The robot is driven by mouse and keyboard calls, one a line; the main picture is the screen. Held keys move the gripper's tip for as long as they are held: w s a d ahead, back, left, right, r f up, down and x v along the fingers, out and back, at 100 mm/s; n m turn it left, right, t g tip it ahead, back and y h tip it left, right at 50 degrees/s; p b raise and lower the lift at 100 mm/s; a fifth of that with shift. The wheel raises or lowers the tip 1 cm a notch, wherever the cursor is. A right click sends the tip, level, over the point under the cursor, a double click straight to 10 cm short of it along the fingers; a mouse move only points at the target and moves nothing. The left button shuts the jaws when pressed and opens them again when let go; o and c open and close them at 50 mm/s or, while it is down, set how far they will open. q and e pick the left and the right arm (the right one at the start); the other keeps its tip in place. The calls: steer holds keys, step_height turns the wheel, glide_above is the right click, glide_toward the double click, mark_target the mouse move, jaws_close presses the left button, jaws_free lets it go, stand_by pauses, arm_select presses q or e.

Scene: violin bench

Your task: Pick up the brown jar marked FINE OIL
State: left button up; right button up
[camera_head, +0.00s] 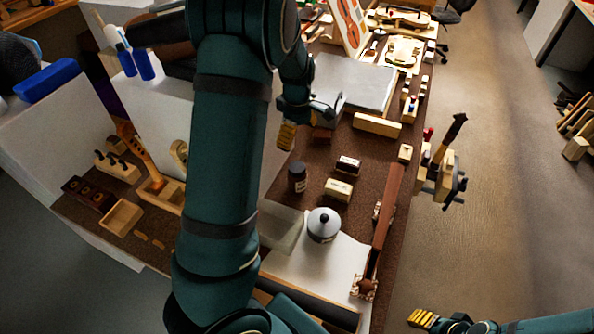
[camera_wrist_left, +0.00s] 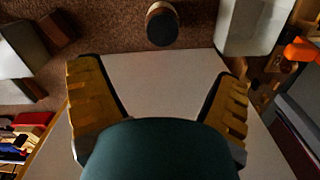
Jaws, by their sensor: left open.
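A small dark brown jar (camera_head: 297,177) stands upright on the brown bench mat, left of a cream box; its label is too small to read. The wrist view shows a jar with a dark round lid (camera_wrist_left: 162,24), seen from above, at the top centre. My left gripper (camera_head: 290,132) is on the far side of the jar in the head view, apart from it. In the wrist view the left gripper (camera_wrist_left: 158,78) has its yellow fingers wide apart with nothing between them. My right gripper (camera_head: 422,318) is at the bottom right, off the bench; its jaw opening is unclear.
A grey lidded pot (camera_head: 323,226) stands in front of the jar. A cream box (camera_head: 338,190) and a dark block (camera_head: 348,165) lie to its right. My left arm hides part of the bench.

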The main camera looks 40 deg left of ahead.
mark_target(296, 166)
arm_select(q)
step_height(296, 166, down, 8)
steer(key=shift+s+f+b, duration=0.1)
steer(key=shift+f+b, duration=0.1)
steer(key=shift+b, duration=0.85)
steer(key=shift+s+f+b, duration=0.1)
steer(key=shift+f+b, duration=0.75)
steer(key=shift+f, duration=1.8)
steer(key=shift+r, duration=0.1)
steer(key=c, duration=1.4)
